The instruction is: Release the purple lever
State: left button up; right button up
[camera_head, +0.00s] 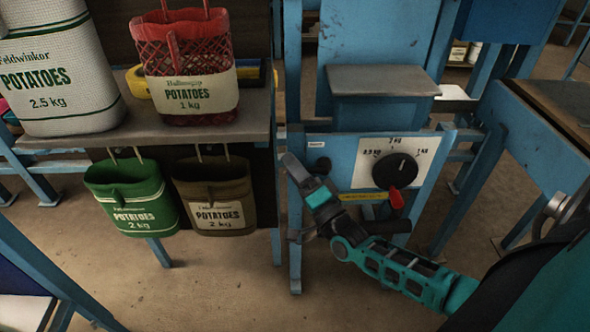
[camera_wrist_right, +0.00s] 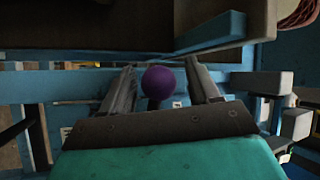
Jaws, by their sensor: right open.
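The purple lever shows as a round purple knob (camera_wrist_right: 164,82) in the right wrist view. It lies between the two fingers of my right gripper (camera_wrist_right: 160,68), with a gap visible on each side. The fingers are apart and do not visibly press on it. In the head view my right gripper (camera_head: 297,168) is at the left edge of the blue machine (camera_head: 345,182), beside its dial panel. The purple knob cannot be made out there. My left gripper is not in view.
The dial (camera_head: 394,172) has a red-tipped pointer. To the left, a bench (camera_head: 250,122) carries a white sack (camera_head: 62,75) and a red net sack (camera_head: 190,75). A green sack (camera_head: 132,200) and a brown sack (camera_head: 215,200) hang below its front edge.

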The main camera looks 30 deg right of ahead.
pick_arm(q)
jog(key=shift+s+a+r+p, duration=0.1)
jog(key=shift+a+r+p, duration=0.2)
jog(key=shift+p, duration=0.55)
pick_arm(e)
jog(key=v, duration=1.3)
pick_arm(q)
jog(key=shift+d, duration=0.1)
